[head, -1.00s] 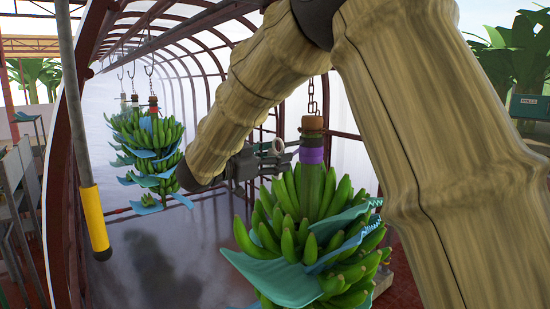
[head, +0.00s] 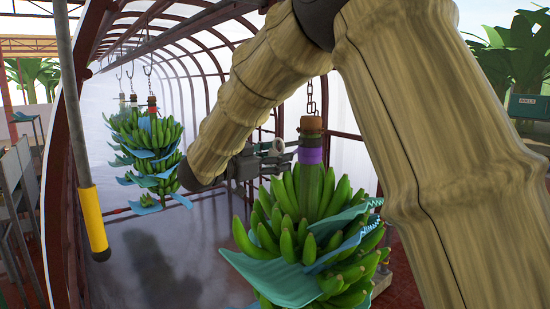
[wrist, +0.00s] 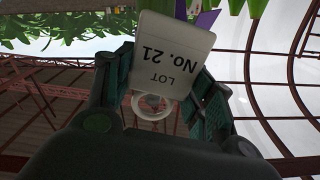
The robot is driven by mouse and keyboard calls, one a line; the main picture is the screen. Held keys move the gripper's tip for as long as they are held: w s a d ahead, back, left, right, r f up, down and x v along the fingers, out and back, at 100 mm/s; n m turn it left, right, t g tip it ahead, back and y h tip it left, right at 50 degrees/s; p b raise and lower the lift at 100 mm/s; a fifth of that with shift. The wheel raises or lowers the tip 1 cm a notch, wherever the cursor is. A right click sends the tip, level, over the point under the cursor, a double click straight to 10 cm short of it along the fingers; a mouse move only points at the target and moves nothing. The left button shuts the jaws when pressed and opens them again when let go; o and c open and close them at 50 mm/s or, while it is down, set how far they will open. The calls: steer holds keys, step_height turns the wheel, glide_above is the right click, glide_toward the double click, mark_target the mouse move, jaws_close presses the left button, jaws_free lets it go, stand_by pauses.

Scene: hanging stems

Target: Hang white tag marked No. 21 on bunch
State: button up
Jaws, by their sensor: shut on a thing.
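My gripper (wrist: 160,88) is shut on the white tag (wrist: 180,42), which reads "LOT No. 21" upside down in the wrist view. A pale ring (wrist: 152,106) shows between the fingers by the tag's edge. In the head view my gripper (head: 264,160) is partly hidden behind my arm, and the tag's print cannot be read there. The near banana bunch (head: 290,225) hangs from a chain, with a purple band (head: 310,156) around its stem. My gripper is just left of this band. In the wrist view the purple band (wrist: 206,19) shows close beyond the tag.
Blue sheets (head: 275,277) stick out between the hands of the near bunch. More bunches (head: 152,150) hang in a row at the left. A grey pole with a yellow sleeve (head: 92,215) hangs at far left. The tunnel floor between is clear.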

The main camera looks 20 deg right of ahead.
steer(key=shift+x, duration=2.15)
stand_by(2.1)
steer(key=shift+w+f, duration=0.25)
steer(key=shift+f, duration=0.1)
stand_by(0.5)
steer(key=o, duration=0.9)
steer(key=shift+c, duration=0.2)
steer(key=shift+r, duration=0.1)
